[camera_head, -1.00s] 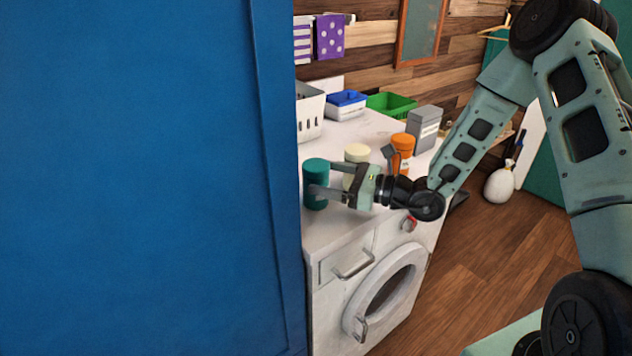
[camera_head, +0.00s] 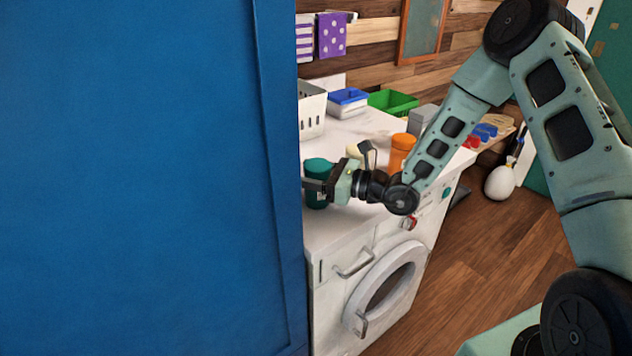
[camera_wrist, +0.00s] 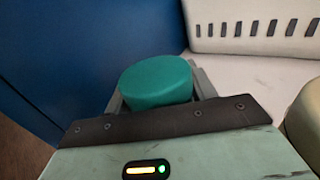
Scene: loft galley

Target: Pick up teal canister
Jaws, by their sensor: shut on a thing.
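The teal canister (camera_head: 317,169) stands upright near the left end of the white washing machine's top, close to the blue panel. My gripper (camera_head: 318,187) reaches it from the right and is shut on it, with a finger across its side. In the wrist view the canister's round teal lid (camera_wrist: 156,80) shows between the two fingers, beyond the dark edge of my gripper. Its lower body is hidden there by my gripper. I cannot tell whether its base is still touching the top.
A large blue panel (camera_head: 130,180) fills the left. On the washing machine (camera_head: 345,225) stand a cream canister (camera_head: 353,151) and an orange canister (camera_head: 402,150), close to my wrist. A white basket (camera_head: 311,112), blue-and-white tub (camera_head: 347,101), green bin (camera_head: 393,101) and grey box (camera_head: 422,118) stand farther back.

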